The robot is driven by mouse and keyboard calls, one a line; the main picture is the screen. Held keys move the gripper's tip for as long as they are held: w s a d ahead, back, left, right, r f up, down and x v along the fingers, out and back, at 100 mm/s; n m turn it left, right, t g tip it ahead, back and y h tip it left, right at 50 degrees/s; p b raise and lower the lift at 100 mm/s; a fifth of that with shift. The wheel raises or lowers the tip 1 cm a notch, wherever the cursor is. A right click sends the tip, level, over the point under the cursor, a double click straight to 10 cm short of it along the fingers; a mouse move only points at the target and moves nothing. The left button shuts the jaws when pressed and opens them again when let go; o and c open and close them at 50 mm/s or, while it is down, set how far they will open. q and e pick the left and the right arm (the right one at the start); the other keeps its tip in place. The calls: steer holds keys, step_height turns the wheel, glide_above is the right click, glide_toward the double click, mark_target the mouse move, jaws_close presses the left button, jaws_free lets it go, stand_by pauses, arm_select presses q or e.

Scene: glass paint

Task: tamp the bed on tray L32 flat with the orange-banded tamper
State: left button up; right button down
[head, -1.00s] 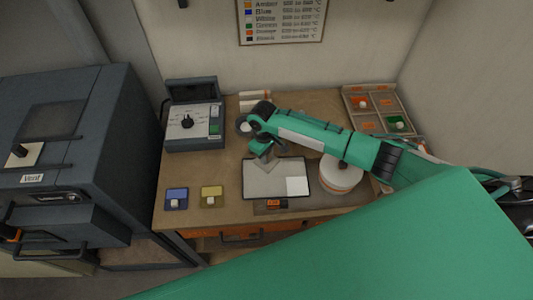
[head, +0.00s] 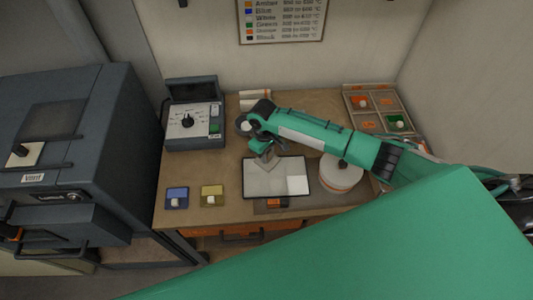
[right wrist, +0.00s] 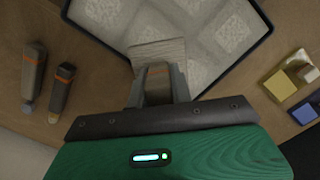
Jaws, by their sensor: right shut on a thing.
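The tray (head: 246,190), a dark-rimmed rectangle with a pale grey-white bed (head: 285,185), lies mid-bench in the head view. In the right wrist view, the bed (right wrist: 228,32) shows several lighter square patches on a greyer surface. My right gripper (head: 264,153) is at the tray's back edge. In the right wrist view, the gripper (right wrist: 155,92) is shut on the tamper (right wrist: 158,52), whose handle has a thin orange band. Its flat square foot overlaps the tray's edge region; I cannot tell whether it touches the bed. My left gripper is not in view.
Two orange-banded tools (right wrist: 33,75) and (right wrist: 62,90) lie beside the tray. Blue (head: 177,197) and yellow (head: 212,196) blocks sit left of it, a round white pot (head: 341,175) right of it. A controller box (head: 193,125) and sorting rack (head: 376,106) stand behind.

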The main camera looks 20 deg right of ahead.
steer(key=shift+r, duration=0.5)
steer(key=shift+w, duration=0.1)
glide_above(285, 164)
steer(key=shift+w, duration=0.45)
steer(key=shift+a, duration=0.1)
steer(key=shift+f+b, duration=0.35)
steer(key=shift+f, duration=0.6)
steer(key=shift+s+f, duration=0.15)
steer(key=shift+s, duration=0.1)
